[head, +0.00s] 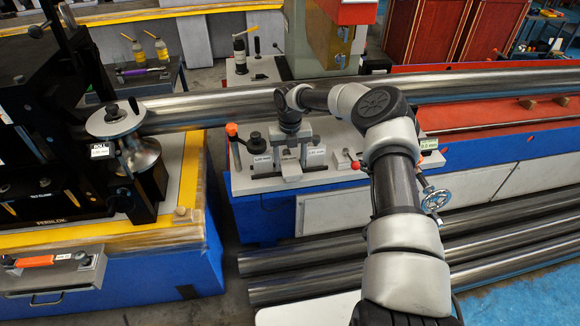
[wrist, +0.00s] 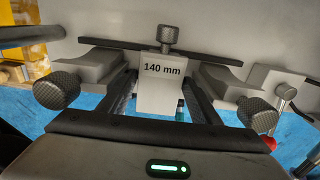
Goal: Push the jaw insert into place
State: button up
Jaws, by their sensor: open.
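The jaw insert (wrist: 160,95), a pale grey block marked "140 mm", is in the middle of the wrist view. A knurled screw (wrist: 167,36) stands behind its top edge. My gripper (wrist: 165,100) is open, with one dark finger on each side of the block. Whether either finger touches it I cannot tell. How deep the insert sits is not clear.
Knurled knobs flank the insert at left (wrist: 57,90) and right (wrist: 257,114). A long steel tube (head: 210,108) runs behind the fixture. More tubes (head: 300,262) lie below.

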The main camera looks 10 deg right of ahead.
aim_at(290, 164)
jog(key=c, duration=1.1)
notch_tip(290, 164, up, 10)
jog(key=shift+r, duration=0.1)
jog(key=o, duration=0.7)
jog(key=shift+c, duration=0.2)
jog(key=c, duration=0.6)
jog(key=shift+o, duration=0.2)
